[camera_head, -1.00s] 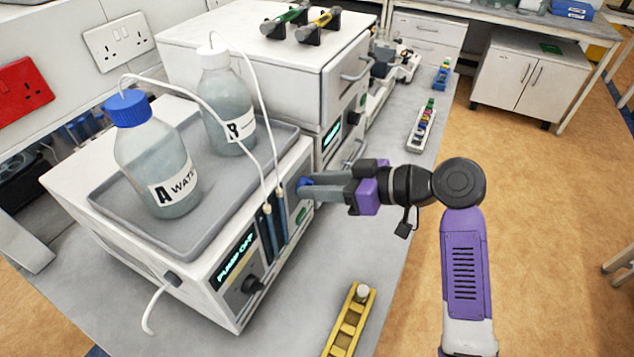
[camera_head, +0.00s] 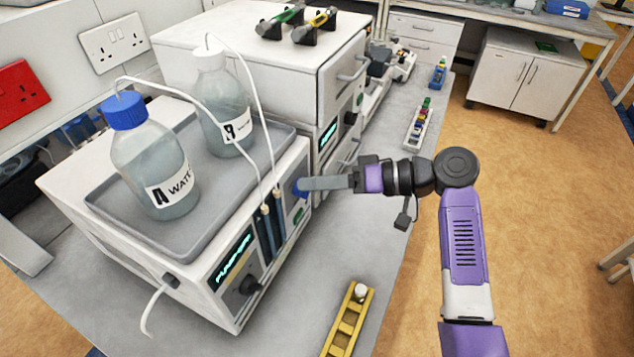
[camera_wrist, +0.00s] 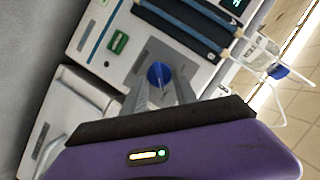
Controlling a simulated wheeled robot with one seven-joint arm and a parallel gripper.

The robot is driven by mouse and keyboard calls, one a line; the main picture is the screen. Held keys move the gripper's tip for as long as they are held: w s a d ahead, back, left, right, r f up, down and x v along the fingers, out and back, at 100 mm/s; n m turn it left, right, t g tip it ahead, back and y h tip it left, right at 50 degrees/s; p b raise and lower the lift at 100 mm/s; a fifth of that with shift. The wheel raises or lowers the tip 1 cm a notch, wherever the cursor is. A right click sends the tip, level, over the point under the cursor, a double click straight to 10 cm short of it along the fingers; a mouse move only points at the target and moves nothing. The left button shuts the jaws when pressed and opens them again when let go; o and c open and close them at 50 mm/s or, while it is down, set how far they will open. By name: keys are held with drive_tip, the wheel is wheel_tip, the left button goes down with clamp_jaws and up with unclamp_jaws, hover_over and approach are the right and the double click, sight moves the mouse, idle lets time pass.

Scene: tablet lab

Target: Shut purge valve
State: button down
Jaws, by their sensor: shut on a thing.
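The purge valve is a blue knob (camera_head: 301,186) on the front panel of the white pump unit (camera_head: 190,280). In the wrist view the blue knob (camera_wrist: 159,74) sits on a grey plate between my two fingertips. My gripper (camera_head: 308,184) reaches in from the right and is shut on the knob. In the wrist view my gripper (camera_wrist: 158,85) has a finger on each side of it. In the head view the fingers hide part of the knob. The pump display (camera_head: 236,258) is lit, but its text is hard to read.
Bottle A (camera_head: 152,165) and bottle B (camera_head: 222,110) stand in a grey tray (camera_head: 185,245) on the pump, with white tubes running to its front. A yellow rack (camera_head: 347,325) with a vial lies on the bench in front. A green button (camera_wrist: 118,42) is near the knob.

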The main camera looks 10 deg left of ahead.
idle(0.4)
drive_tip(key=c, duration=1)
unclamp_jaws()
drive_tip(key=shift+d, duration=0.15)
drive_tip(key=b+v, duration=0.2)
drive_tip(key=v, duration=0.5)
drive_tip(key=shift+d, duration=0.3)
